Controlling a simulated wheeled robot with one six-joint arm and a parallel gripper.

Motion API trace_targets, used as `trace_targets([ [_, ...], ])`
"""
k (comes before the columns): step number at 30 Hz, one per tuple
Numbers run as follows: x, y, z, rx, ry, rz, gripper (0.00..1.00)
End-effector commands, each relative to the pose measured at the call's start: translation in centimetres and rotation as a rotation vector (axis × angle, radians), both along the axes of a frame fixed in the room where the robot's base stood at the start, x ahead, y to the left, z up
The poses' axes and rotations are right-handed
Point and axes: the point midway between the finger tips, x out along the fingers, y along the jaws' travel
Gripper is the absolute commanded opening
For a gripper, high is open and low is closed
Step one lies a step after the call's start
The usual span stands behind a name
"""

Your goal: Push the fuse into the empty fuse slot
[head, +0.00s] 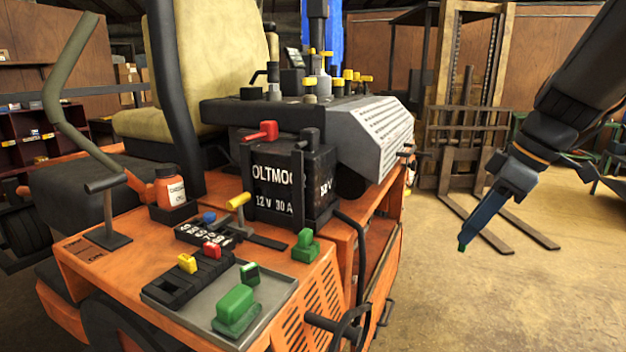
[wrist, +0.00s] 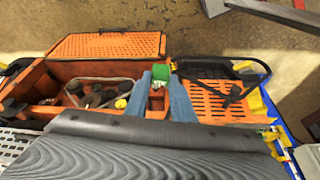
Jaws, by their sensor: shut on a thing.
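My gripper (head: 463,240) hangs at the right in the head view, over open floor and well to the right of the orange mower. It is shut on a small green piece, seemingly the fuse (head: 461,248). In the wrist view the green fuse (wrist: 161,72) shows between the tips of my blue fingers. A black fuse block (head: 165,291) on the mower's deck carries a yellow fuse (head: 187,263) and a red fuse (head: 212,250). Its front left part looks bare; I cannot make out the empty slot clearly.
A grey tray (head: 272,298) beside the block holds green pieces (head: 235,306). Behind stand a black battery (head: 290,187), a yellow-handled switch (head: 238,202), and an orange bottle (head: 170,186). A bent lever (head: 68,100) rises at left. Floor between mower and forklift (head: 470,150) is clear.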

Motion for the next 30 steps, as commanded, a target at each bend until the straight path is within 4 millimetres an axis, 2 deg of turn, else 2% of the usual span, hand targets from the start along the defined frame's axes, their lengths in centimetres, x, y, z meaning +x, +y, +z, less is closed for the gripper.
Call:
trace_targets([
  [15, 4.2, 7.3, -17.9, -0.003, 0.013, -0.639, 0.02],
  [19, 5.0, 8.3, -20.7, -0.005, 0.009, -0.753, 0.02],
  [24, 5.8, 9.2, -23.2, -0.004, 0.006, -0.854, 0.02],
  [30, 6.6, 10.1, -25.4, -0.005, 0.003, -0.944, 0.02],
])
